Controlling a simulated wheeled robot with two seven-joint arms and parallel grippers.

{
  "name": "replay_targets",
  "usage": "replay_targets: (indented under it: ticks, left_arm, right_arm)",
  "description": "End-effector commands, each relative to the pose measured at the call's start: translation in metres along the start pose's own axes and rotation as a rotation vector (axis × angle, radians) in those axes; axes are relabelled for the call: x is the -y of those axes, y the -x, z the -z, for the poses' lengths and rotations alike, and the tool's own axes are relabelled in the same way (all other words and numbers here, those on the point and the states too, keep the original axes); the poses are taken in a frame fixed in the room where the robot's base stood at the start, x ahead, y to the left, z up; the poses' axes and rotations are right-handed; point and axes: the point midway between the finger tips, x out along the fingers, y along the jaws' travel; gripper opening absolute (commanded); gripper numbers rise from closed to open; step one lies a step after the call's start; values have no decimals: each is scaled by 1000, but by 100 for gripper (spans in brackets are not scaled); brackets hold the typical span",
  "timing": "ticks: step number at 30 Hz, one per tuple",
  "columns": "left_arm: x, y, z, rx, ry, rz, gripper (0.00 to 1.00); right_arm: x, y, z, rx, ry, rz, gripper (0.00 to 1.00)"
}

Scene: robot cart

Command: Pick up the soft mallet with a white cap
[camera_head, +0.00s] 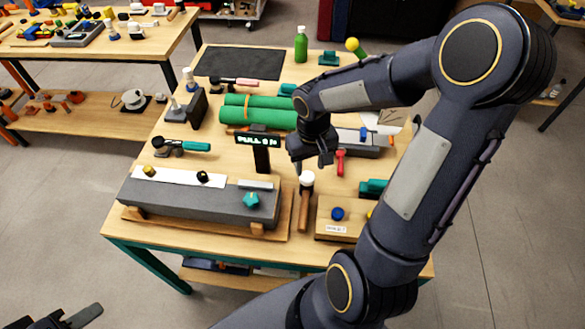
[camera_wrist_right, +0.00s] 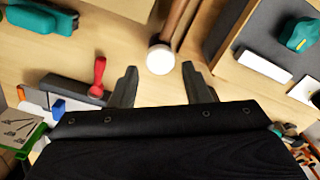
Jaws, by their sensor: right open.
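The soft mallet with a white cap (camera_head: 307,178) lies on the table with its brown handle (camera_head: 304,212) toward the front edge. In the right wrist view its round white cap (camera_wrist_right: 160,60) shows just beyond the fingertips, in line with the gap between them. My right gripper (camera_head: 312,163) is open and empty, above and just behind the cap; its two fingers (camera_wrist_right: 160,75) show apart in the wrist view. The cap looks apart from both fingers. My left gripper (camera_head: 68,318) shows only in part at the bottom left corner, far from the mallet.
A grey block on a wooden base (camera_head: 190,205) lies left of the mallet, and a wooden box with a blue knob (camera_head: 335,230) lies right. A small display (camera_head: 262,152) stands behind left. A red-handled tool (camera_head: 340,162) and green rolls (camera_head: 258,117) lie further back.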

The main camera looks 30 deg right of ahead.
Motion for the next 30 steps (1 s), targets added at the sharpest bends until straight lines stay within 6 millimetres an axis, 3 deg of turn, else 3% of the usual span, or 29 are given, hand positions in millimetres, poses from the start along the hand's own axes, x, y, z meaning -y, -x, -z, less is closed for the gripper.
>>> replay_targets:
  ticks: [5,12,20,30]
  left_arm:
    - [0,0,0,-1,0,0,36]
    - [1,-2,-1,0,0,0,36]
    - [1,-2,-1,0,0,0,36]
    - [1,-2,-1,0,0,0,36]
  right_arm:
    - [-1,-16,0,8,-1,-2,43]
    - [-1,-58,0,8,0,-1,43]
    - [-1,-77,1,6,-1,-1,43]
    - [-2,-120,4,5,0,-1,43]
